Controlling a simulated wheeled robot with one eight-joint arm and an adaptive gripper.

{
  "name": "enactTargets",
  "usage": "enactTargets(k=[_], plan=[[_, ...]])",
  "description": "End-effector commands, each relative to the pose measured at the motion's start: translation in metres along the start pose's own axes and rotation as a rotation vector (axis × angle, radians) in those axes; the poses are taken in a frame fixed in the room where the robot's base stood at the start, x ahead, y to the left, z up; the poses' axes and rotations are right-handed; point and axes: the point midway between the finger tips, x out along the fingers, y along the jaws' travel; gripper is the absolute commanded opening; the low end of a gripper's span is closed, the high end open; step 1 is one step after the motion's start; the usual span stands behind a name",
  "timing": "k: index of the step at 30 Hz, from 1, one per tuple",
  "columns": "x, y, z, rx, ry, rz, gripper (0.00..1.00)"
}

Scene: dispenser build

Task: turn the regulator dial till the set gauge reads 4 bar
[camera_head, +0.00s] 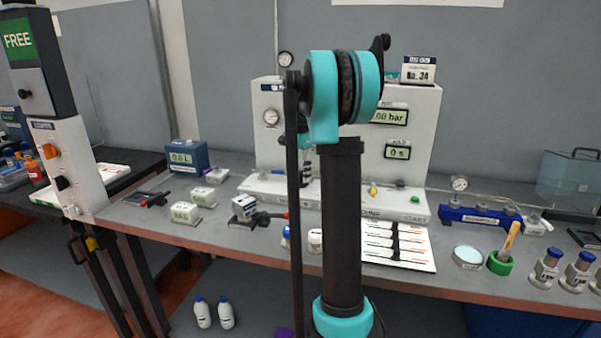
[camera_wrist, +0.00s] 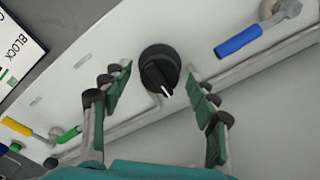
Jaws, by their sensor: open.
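The regulator dial (camera_wrist: 158,65) is a round black knob with a white pointer line, on a pale panel in the wrist view. The line points down and slightly right in that picture. My gripper (camera_wrist: 157,70) is open, with one finger on each side of the dial and gaps to it. In the head view my gripper (camera_head: 304,172) is mostly hidden behind my arm, in front of the white panel (camera_head: 262,155).
In the wrist view a blue-handled valve (camera_wrist: 240,42) is right of the dial; yellow (camera_wrist: 16,126) and green (camera_wrist: 68,135) handles are lower left. A bar display (camera_head: 390,117) is partly hidden by my arm. A blue manifold (camera_head: 485,217) with a gauge stands right.

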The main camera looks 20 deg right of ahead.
Motion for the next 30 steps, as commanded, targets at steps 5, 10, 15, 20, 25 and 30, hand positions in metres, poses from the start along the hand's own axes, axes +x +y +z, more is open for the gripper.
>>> enactTargets(k=[5,10,15,20,25,30], plan=[[-0.004,0.0,0.0,0.0,0.0,0.0,0.59],[-0.026,0.0,0.0,0.0,0.0,0.0,0.59],[-0.061,0.0,0.0,0.0,0.0,0.0,0.59],[-0.091,0.0,0.0,0.0,0.0,0.0,0.59],[-0.112,0.0,0.0,0.0,0.0,0.0,0.59],[-0.12,0.0,0.0,0.0,0.0,0.0,0.59]])
